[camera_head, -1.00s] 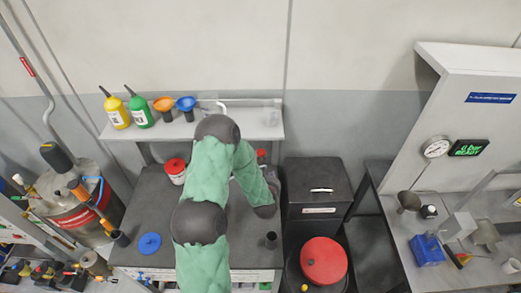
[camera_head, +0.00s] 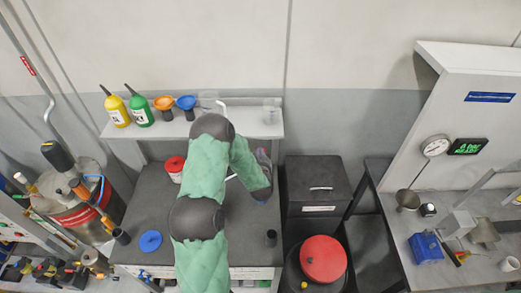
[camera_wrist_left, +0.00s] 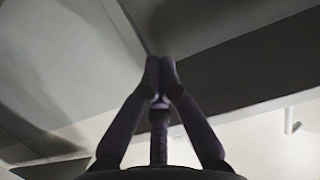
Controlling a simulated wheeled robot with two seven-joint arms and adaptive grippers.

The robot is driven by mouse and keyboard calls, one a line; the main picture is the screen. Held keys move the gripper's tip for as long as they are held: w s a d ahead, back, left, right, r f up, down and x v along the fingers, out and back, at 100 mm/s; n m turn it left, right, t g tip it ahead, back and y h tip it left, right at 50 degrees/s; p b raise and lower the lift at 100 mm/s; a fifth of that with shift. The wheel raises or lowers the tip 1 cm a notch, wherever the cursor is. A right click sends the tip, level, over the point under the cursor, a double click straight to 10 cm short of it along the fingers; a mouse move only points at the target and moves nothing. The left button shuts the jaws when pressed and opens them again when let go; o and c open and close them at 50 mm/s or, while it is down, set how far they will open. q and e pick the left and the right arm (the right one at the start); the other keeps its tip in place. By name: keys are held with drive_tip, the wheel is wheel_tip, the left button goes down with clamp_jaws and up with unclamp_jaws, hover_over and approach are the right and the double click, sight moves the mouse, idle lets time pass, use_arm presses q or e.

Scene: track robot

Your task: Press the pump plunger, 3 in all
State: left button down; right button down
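My left arm reaches over the grey bench, and its purple-grey left gripper (camera_head: 262,157) shows only in part beyond the dark wrist, near the shelf's front edge. In the left wrist view the two fingers of that gripper (camera_wrist_left: 160,70) meet at their tips, with nothing seen between them. I cannot make out a pump plunger for certain. A thin bent white tube (camera_head: 222,108) rises at the shelf behind my arm, and its lower part is hidden. Whether the gripper touches anything is hidden. My right gripper is not in view.
The shelf (camera_head: 245,131) carries yellow and green bottles, orange and blue funnels and a clear beaker (camera_head: 271,114). A drum (camera_head: 85,205) stands left; a red-lidded bin (camera_head: 323,259) right.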

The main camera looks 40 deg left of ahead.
use_arm(q)
drive_tip(key=shift+w+a+f+p, duration=0.4)
drive_tip(key=shift+w+a+f, duration=0.3)
drive_tip(key=shift+w+f, duration=0.2)
drive_tip(key=shift+w+a+f+p, duration=0.4)
drive_tip(key=shift+w+a+f, duration=0.35)
drive_tip(key=shift+f, duration=0.2)
drive_tip(key=shift+w+a+f+p, duration=0.4)
drive_tip(key=shift+w+a+f, duration=0.25)
drive_tip(key=shift+w+f, duration=0.3)
drive_tip(key=shift+s, duration=0.1)
